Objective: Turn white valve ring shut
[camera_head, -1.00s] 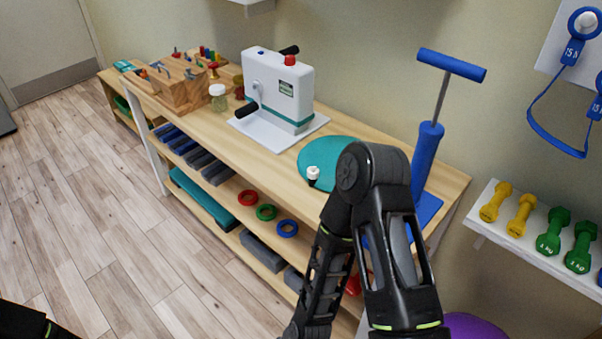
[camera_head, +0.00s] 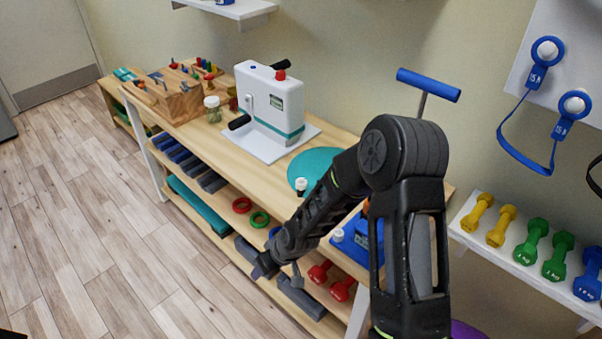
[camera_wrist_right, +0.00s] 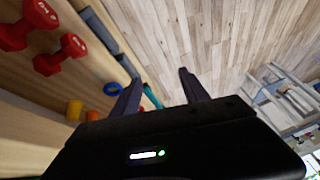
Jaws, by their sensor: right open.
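A small white cap on a black stem (camera_head: 301,185) stands at the front edge of the teal disc (camera_head: 312,164) on the bench. A second small white knob (camera_head: 338,235) shows at the left edge of the blue pump base (camera_head: 360,238). I cannot tell which is the valve ring. The pump's blue T-handle (camera_head: 428,84) rises behind my right arm, which hides most of its body. My right gripper (camera_head: 281,273) is open and empty, in front of the bench near its lower shelf, below both white parts. Its spread fingers show in the wrist view (camera_wrist_right: 160,92).
The wooden bench (camera_head: 335,138) carries a white crank machine (camera_head: 270,100) and a peg block (camera_head: 176,98). Red dumbbells (camera_head: 342,289) lie on the lower shelf beside my gripper. A white shelf (camera_head: 470,225) with dumbbells is at the right. The floor at left is clear.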

